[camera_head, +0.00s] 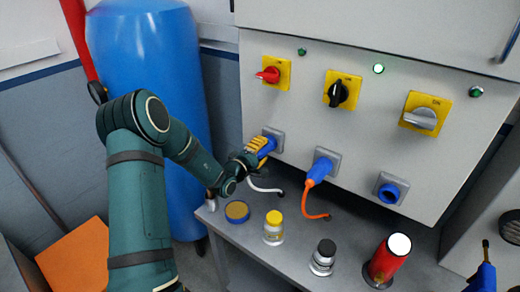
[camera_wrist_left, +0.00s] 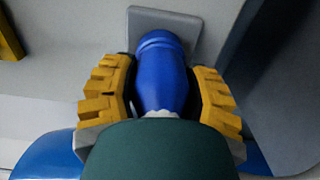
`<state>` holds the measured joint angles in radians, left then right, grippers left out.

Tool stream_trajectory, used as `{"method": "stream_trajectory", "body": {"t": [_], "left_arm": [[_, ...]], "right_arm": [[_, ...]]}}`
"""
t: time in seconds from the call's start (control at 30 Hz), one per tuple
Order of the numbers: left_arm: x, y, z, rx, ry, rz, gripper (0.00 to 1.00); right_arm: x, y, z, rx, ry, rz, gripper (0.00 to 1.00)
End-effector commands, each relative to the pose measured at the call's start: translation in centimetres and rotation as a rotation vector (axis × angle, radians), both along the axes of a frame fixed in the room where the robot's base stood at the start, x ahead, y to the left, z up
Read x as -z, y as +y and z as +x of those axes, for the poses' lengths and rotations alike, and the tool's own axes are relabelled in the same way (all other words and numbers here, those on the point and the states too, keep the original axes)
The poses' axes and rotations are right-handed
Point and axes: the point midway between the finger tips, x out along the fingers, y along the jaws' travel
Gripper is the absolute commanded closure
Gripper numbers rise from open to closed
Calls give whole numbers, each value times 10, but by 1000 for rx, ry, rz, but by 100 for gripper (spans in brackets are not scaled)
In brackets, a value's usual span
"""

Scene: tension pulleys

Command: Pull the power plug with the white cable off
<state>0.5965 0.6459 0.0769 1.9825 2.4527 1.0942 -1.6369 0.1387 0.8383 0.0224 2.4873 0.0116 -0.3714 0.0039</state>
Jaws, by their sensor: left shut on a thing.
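The blue power plug (camera_head: 266,149) with the white cable (camera_head: 264,187) is at the left socket (camera_head: 275,136) on the grey cabinet's front. My left gripper (camera_head: 259,152) is shut on this plug, with its yellow fingers on either side of it. In the left wrist view the blue plug (camera_wrist_left: 162,75) lies between the fingers of my left gripper (camera_wrist_left: 163,85), its far end against the grey socket plate (camera_wrist_left: 182,25). I see no gap there. My green wrist part hides the plug's rear end.
A second blue plug (camera_head: 320,170) with an orange cable (camera_head: 307,205) sits in the middle socket. The right socket (camera_head: 389,192) has no cable. Jars and a red cylinder (camera_head: 384,262) stand on the grey ledge below. A tall blue tank (camera_head: 150,60) stands left.

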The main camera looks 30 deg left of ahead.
Motion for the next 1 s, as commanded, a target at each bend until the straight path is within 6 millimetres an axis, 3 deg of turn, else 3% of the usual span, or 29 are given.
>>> {"method": "stream_trajectory", "body": {"t": [0.03, 1.0], "left_arm": [[-12, -3, 5, 7, -29, 3, 94], [-5, 2, -33, 3, -14, 3, 95]], "right_arm": [[0, 0, 0, 0, 0, 0, 53], [3, 0, 0, 0, 0, 0, 53]]}}
